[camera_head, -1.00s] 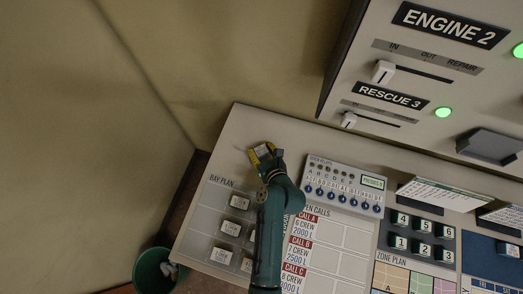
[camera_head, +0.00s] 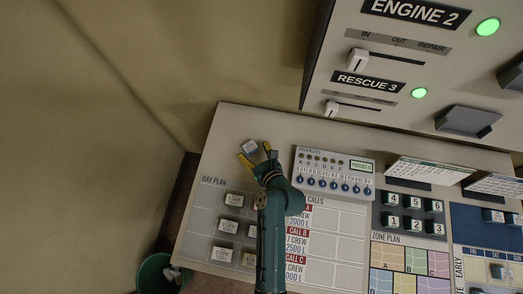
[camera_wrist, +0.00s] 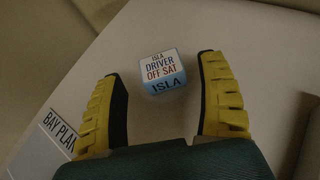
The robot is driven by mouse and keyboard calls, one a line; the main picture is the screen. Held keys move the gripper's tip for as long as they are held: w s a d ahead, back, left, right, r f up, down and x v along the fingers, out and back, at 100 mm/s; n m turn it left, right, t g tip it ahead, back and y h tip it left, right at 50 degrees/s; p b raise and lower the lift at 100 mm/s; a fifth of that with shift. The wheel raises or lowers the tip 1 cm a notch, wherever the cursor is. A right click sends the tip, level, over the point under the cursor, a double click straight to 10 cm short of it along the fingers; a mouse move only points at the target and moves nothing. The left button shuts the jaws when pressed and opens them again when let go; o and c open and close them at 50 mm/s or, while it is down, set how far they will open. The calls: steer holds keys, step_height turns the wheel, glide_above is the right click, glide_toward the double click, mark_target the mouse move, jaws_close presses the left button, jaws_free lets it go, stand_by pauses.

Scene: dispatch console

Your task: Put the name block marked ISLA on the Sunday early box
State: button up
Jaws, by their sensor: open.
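The ISLA name block (camera_wrist: 163,70) is white on top and blue on its front side, reading "ISLA DRIVER OFF SAT". It sits on the bare console top near the back left corner, and in the head view it is the small block (camera_head: 250,146). My gripper (camera_head: 256,154) is open just in front of it. In the wrist view the yellow fingers of my gripper (camera_wrist: 160,82) stand either side of the block with gaps; it lies near the fingertips, not held. The rota grid (camera_head: 480,266) shows at the lower right with "EARLY" and day headings; its Sunday box is not clearly readable.
The bay plan (camera_head: 207,209) with several white-topped blocks lies in front of my gripper. A knob panel (camera_head: 334,172) stands close on the right. Key blocks (camera_head: 414,216), card holders and the upright panel (camera_head: 390,60) lie further right. A green bin (camera_head: 153,272) is below left.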

steer(key=p+v, duration=0.1)
steer(key=v, duration=0.7)
steer(key=shift+s+d+r, duration=0.1)
steer(key=shift+s, duration=0.15)
steer(key=w+d+r+n+t+h, duration=0.1)
steer(key=w+r+n+t, duration=0.25)
steer(key=r+n, duration=0.8)
steer(key=w+d+r+n+t+h, duration=0.15)
steer(key=w+r+n, duration=0.35)
steer(key=r, duration=1.1)
steer(key=s+r+n+t, duration=0.3)
steer(key=r+n, duration=0.6)
steer(key=r, duration=0.5)
steer(key=shift+h, duration=0.45)
steer(key=shift+o, duration=0.8)
steer(key=s+r+n+t+h, duration=0.1)
steer(key=s+r+n, duration=0.4)
steer(key=r, duration=0.5)
steer(key=shift+s+d+n+t+h, duration=0.35)
steer(key=shift+s+t+h, duration=0.1)
steer(key=shift+t, duration=0.45)
steer(key=shift+w+f, duration=0.1)
